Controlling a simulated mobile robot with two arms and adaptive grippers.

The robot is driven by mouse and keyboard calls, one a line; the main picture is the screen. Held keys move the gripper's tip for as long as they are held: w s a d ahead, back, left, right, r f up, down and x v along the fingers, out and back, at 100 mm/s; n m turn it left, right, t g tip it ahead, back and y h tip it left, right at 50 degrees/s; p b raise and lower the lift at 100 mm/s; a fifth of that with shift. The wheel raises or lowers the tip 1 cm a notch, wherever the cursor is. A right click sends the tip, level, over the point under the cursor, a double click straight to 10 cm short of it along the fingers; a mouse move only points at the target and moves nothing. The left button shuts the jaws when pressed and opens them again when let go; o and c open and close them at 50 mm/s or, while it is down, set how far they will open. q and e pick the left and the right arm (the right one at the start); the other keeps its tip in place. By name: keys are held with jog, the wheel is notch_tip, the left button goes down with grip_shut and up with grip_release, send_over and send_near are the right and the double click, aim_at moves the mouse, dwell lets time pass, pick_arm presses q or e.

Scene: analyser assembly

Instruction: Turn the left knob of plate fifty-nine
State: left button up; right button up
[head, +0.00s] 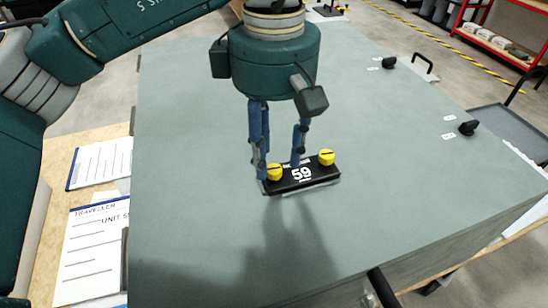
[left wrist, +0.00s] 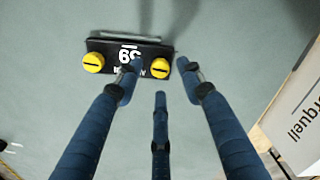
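Plate fifty-nine (head: 316,181) is a black plate with a white "59" on the grey-green panel. In the left wrist view the plate (left wrist: 112,49) appears upside down. Its left knob (head: 275,172) is yellow and slotted; it is the right-hand knob (left wrist: 160,68) in the left wrist view. The yellow right knob (head: 326,157) is clear of the fingers. My left gripper (head: 280,169) points down over the plate's left end. Its blue fingers (left wrist: 158,70) are open and spaced around the left knob, with gaps visible in the wrist view. My right gripper is out of view.
The panel (head: 210,240) is broad and mostly bare. Two black knobs (head: 467,128) (head: 389,62) stand along its right side. A black handle (head: 381,286) rises at the front edge. Printed sheets (head: 98,163) lie on a wooden table at left.

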aim_at(274, 168)
pick_arm(q)
notch_tip(274, 168, up, 10)
jog(key=shift+f, duration=0.25)
dwell(0.3)
